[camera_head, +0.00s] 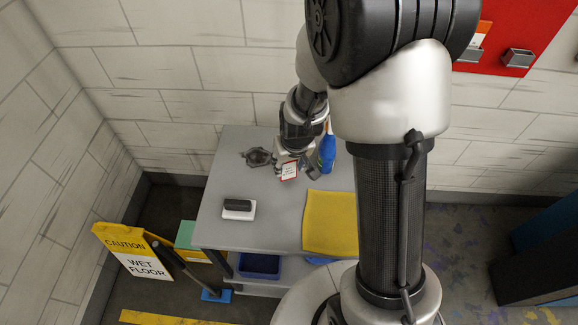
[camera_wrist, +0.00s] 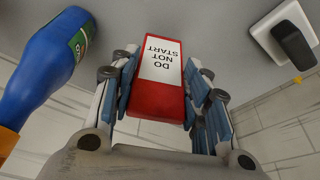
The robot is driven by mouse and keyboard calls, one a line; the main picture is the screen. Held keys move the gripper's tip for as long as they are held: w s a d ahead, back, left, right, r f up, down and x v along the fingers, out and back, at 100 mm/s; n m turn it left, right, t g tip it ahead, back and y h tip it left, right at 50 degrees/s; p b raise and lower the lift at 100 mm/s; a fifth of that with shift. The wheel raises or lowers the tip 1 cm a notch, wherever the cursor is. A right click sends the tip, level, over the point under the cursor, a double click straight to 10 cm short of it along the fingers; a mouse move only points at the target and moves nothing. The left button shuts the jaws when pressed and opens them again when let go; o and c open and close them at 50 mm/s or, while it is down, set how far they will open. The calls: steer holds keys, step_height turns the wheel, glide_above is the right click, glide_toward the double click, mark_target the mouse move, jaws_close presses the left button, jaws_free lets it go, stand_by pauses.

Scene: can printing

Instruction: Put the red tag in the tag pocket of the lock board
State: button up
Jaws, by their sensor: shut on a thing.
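The red tag (camera_wrist: 158,98) has a white label reading "DO NOT START". My gripper (camera_wrist: 160,85) is shut on it, with the fingers on its left and right sides. In the head view the tag (camera_head: 289,171) shows small at my gripper (camera_head: 288,164), over the back part of the grey table; I cannot tell whether it touches the table. The red lock board (camera_head: 545,22) is on the wall at the upper right, partly cut off by the frame and covered by my arm. Grey metal holders (camera_head: 518,57) show on it, and an orange and white piece (camera_head: 481,32).
A blue bottle (camera_head: 327,153) stands close right of my gripper. A dark grey metal object (camera_head: 257,157) lies to its left. The grey table (camera_head: 262,190) also bears a white block with a black grip (camera_head: 239,208) and a yellow cloth (camera_head: 330,222). A wet floor sign (camera_head: 140,255) stands left.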

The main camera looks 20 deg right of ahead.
steer(key=shift+f, duration=0.5)
steer(key=shift+f, duration=0.15)
steer(key=o, duration=1)
steer(key=shift+c, duration=0.2)
